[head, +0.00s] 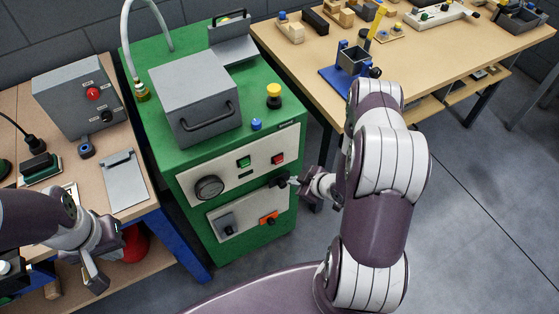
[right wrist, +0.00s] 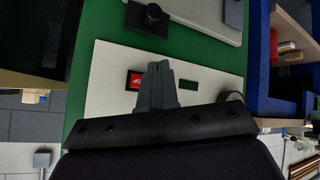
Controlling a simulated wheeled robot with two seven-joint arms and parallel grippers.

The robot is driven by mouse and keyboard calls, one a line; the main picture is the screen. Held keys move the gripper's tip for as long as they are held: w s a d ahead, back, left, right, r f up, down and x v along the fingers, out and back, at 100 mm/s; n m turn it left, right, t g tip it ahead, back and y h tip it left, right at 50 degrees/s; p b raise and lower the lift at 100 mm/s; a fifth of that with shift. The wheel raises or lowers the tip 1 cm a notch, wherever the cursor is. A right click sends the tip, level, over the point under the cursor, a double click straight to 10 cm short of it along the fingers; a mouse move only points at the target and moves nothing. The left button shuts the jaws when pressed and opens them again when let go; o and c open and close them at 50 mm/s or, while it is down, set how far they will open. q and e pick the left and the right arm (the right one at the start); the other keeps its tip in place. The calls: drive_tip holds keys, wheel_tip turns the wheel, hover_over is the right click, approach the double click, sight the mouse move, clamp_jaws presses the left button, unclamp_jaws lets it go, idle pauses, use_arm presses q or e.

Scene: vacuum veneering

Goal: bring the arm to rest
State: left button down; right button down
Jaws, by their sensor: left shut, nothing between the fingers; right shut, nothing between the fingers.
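My right arm (head: 383,190) reaches out over the floor in the head view, bent at the elbow. My right gripper (head: 296,184) is in front of the green machine's front panel, by a black knob. In the right wrist view its grey fingers (right wrist: 160,80) are together and empty, between a red switch (right wrist: 134,80) and a green switch (right wrist: 188,86). Whether the fingertips touch the panel cannot be told. My left gripper (head: 103,262) is shut and empty at the lower left, beside the left bench's front edge. The left arm is partly cut off by the picture edge.
The green machine (head: 262,225) carries a grey box with a handle (head: 197,98) and a yellow-topped button (head: 274,96). The left bench (head: 140,208) holds a grey control box (head: 80,97). The right bench (head: 300,65) holds a blue fixture (head: 345,80). Floor (head: 480,210) is clear at right.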

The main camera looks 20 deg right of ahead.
idle(0.6)
drive_tip(key=s+d+m+g+h, duration=0.35)
drive_tip(key=s+m+g, duration=0.25)
drive_tip(key=s, duration=0.3)
drive_tip(key=s+a+r, duration=0.1)
drive_tip(key=a+r, duration=0.3)
drive_tip(key=r, duration=0.4)
drive_tip(key=s+a+r+m, duration=0.1)
drive_tip(key=a+r, duration=0.3)
drive_tip(key=r, duration=0.4)
drive_tip(key=a+r+m+g, duration=0.1)
drive_tip(key=a+r, duration=0.3)
drive_tip(key=r, duration=0.4)
drive_tip(key=shift+s+a, duration=0.25)
drive_tip(key=shift+s, duration=0.15)
